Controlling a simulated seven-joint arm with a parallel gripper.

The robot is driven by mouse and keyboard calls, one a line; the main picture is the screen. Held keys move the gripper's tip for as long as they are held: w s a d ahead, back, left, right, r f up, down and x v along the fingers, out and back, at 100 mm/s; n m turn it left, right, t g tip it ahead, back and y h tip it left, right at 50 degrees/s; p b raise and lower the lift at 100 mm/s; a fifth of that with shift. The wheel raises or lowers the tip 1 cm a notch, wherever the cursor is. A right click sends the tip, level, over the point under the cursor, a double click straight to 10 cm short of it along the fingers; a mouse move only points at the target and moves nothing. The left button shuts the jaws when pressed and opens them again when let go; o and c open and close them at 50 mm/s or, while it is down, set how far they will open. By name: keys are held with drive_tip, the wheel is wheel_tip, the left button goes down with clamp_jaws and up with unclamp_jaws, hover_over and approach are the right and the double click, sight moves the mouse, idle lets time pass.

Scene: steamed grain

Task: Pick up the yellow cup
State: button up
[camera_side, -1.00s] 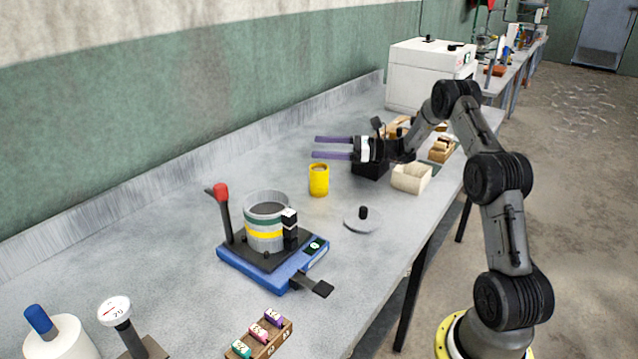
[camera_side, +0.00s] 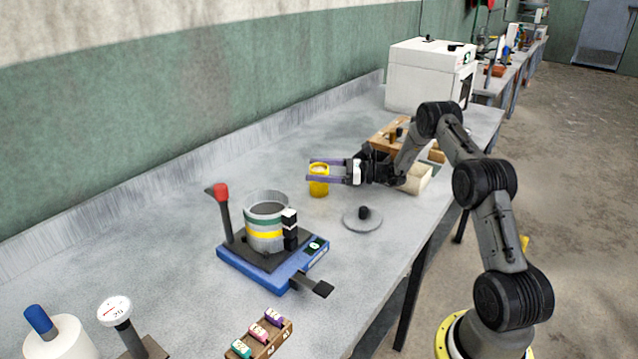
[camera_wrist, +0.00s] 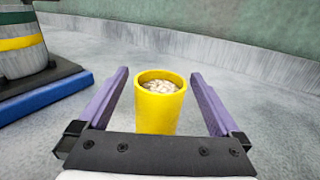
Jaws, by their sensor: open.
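The yellow cup (camera_side: 318,188) stands upright on the grey table in the side view. In the wrist view the yellow cup (camera_wrist: 160,108) is centred between the two purple fingers and holds pale grains. My gripper (camera_side: 308,170) is open, its fingers level and on either side of the cup near its upper part. In the wrist view my gripper (camera_wrist: 160,78) shows a gap between each finger and the cup. The cup's lower part is hidden there by the gripper's dark palm bar.
A pot (camera_side: 266,222) sits on a blue-based device (camera_side: 262,268) with a red-tipped lever, nearer the camera. A grey lid (camera_side: 362,222) lies right of it. A cream box (camera_side: 419,180) stands behind my gripper. The table left of the cup is clear.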

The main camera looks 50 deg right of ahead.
drive_tip(key=shift+c, duration=0.2)
clamp_jaws()
idle(0.3)
drive_tip(key=shift+r, duration=0.1)
